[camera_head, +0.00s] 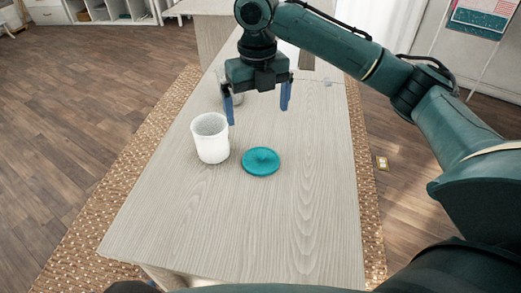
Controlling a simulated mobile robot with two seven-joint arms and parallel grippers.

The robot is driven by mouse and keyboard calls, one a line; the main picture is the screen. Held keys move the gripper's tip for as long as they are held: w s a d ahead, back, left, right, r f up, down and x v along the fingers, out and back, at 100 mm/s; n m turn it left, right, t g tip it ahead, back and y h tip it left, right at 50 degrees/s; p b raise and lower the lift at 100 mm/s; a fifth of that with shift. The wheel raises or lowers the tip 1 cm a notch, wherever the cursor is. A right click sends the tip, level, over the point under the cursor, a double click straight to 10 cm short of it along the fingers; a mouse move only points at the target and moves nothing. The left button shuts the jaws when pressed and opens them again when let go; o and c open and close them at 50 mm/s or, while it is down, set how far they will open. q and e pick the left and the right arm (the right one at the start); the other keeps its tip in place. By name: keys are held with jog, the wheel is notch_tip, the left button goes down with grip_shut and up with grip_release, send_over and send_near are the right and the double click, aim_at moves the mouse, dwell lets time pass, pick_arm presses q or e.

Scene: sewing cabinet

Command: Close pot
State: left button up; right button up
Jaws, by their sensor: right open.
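A white pot (211,139) stands upright on the table with its top uncovered. A teal round lid (261,161) with a small knob lies on the table just right of the pot, apart from it. My right gripper (258,115) is open and empty, with its blue fingers pointing down. In the picture it is above and beyond the lid, and its left finger is close to the pot's upper right rim; I cannot tell the exact gap. My left gripper is not in view.
The pale wooden table (300,225) is clear in front and to the right of the lid. A glass-like object (238,98) stands partly hidden behind the right gripper's left finger. A woven rug (92,205) and wooden floor (80,110) surround the table.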

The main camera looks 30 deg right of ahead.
jog(key=shift+s, duration=0.15)
jog(key=b, duration=0.2)
send_over(260, 152)
jog(key=f, duration=0.8)
jog(key=shift+w+a, duration=0.1)
jog(key=shift+w, duration=0.1)
notch_tip(260, 152, down, 5)
jog(key=shift+s+f+b, duration=0.1)
jog(key=shift+s+b, duration=0.05)
jog(key=shift+b, duration=0.2)
jog(key=c, duration=0.9)
notch_tip(260, 152, up, 10)
jog(key=p, duration=0.2)
